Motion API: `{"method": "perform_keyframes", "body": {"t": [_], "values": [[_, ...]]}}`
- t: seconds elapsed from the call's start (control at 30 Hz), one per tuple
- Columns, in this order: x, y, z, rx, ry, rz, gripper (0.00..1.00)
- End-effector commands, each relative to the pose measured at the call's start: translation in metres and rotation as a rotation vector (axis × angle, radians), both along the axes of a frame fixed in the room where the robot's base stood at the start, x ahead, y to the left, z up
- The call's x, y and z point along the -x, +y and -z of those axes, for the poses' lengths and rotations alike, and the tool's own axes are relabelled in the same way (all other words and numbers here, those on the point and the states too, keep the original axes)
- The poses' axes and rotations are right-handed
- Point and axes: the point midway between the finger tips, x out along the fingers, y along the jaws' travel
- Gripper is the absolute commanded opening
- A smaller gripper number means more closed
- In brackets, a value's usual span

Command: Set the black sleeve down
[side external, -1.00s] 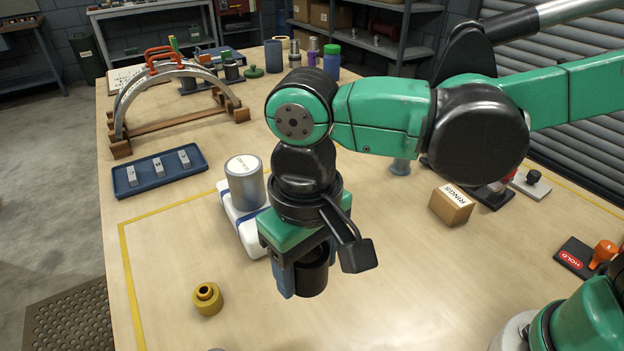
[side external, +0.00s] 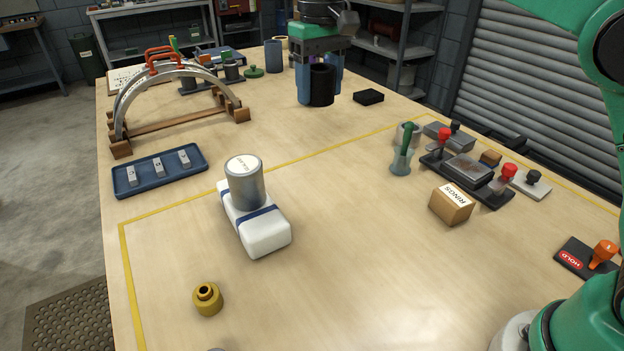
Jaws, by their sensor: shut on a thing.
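The black sleeve (side external: 321,86) is a short dark cylinder at the far part of the table, upright. My gripper (side external: 319,84) points down with its blue fingers on either side of the sleeve, shut on it. The sleeve's lower end shows below the fingers. From this view I cannot tell whether it touches the tabletop or hangs just above it. The sleeve's upper part is partly hidden by my gripper.
A black block (side external: 368,97) lies just right of the sleeve. A blue-grey cylinder (side external: 273,57) and a green knob (side external: 253,71) stand to its left. A metal arch (side external: 165,80) on wooden feet is further left. Bare table (side external: 310,140) lies in front.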

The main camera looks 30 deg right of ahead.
Motion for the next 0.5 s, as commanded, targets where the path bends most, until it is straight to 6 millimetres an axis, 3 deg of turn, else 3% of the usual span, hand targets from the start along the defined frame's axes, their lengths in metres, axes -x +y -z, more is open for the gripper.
{"method": "perform_keyframes", "body": {"t": [0.03, 0.1, 0.2, 0.33, 0.5], "values": [[-0.013, -0.026, 0.002, 0.0, 0.0, 0.022, 0.0], [-0.025, -0.056, 0.006, 0.0, 0.0, 0.034, 0.0], [-0.034, -0.09, 0.01, 0.0, 0.0, 0.045, 0.0], [-0.038, -0.117, 0.015, 0.0, 0.0, 0.052, 0.0], [-0.04, -0.126, 0.026, 0.0, 0.0, 0.053, 0.0]]}}
